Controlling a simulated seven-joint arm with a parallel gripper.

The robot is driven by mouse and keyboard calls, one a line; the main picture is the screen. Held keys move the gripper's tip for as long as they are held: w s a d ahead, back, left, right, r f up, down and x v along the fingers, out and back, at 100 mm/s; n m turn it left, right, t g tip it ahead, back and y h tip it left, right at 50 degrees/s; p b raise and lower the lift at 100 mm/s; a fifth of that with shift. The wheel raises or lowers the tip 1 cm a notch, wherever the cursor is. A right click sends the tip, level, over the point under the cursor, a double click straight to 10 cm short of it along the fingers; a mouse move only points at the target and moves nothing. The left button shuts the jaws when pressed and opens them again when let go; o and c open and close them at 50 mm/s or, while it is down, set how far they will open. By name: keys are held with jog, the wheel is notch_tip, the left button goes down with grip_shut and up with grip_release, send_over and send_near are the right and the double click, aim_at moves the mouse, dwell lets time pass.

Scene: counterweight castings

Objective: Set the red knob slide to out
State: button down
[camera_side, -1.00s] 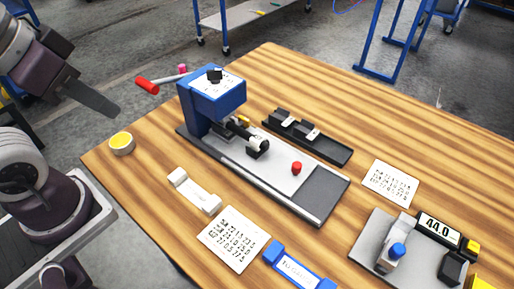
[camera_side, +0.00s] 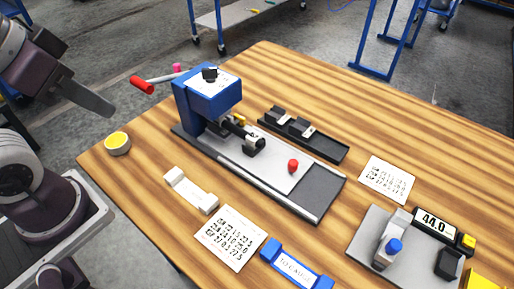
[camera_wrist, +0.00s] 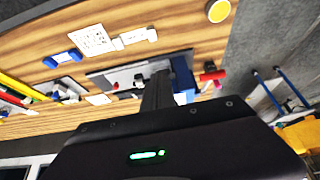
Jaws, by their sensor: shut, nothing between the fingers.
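The red knob (camera_side: 293,165) stands on a light grey slide plate (camera_side: 274,167), toward its right end. The plate lies on the long dark base of a blue press (camera_side: 208,97). Bare dark base (camera_side: 318,190) shows to the right of the plate. The press has a red-tipped lever (camera_side: 142,85) at its upper left. My gripper (camera_side: 111,112) is shut and empty at the far left, well apart from the press and the knob. In the wrist view its dark fingers (camera_wrist: 157,92) point toward the blue press (camera_wrist: 182,78). The knob is very small there.
A black tray (camera_side: 304,134) with small blocks lies behind the base. A white holder (camera_side: 190,190), printed cards (camera_side: 231,238) and a blue-ended piece (camera_side: 296,267) lie in front. A scale showing 44.0 (camera_side: 436,224) stands right. A yellow-topped tin (camera_side: 118,142) sits near the left table edge.

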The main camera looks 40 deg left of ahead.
jog(key=c, duration=1.8)
grip_release()
jog(key=shift+w+r, duration=0.1)
jog(key=shift+c, duration=0.2)
jog(key=o, duration=0.5)
jog(key=shift+n+g+h, duration=0.3)
jog(key=shift+g, duration=0.3)
jog(key=w, duration=0.2)
jog(key=w+d+r, duration=0.1)
jog(key=w, duration=0.1)
jog(key=w+d+r, duration=0.1)
jog(key=w, duration=0.1)
jog(key=shift+d, duration=0.25)
jog(key=shift+o, duration=0.2)
jog(key=n+g, duration=0.2)
jog(key=g, duration=0.2)
send_over(294, 161)
notch_tip(294, 161, down, 15)
jog(key=shift+f, duration=0.1)
notch_tip(294, 161, down, 7)
jog(key=shift+r, duration=0.1)
grip_shut()
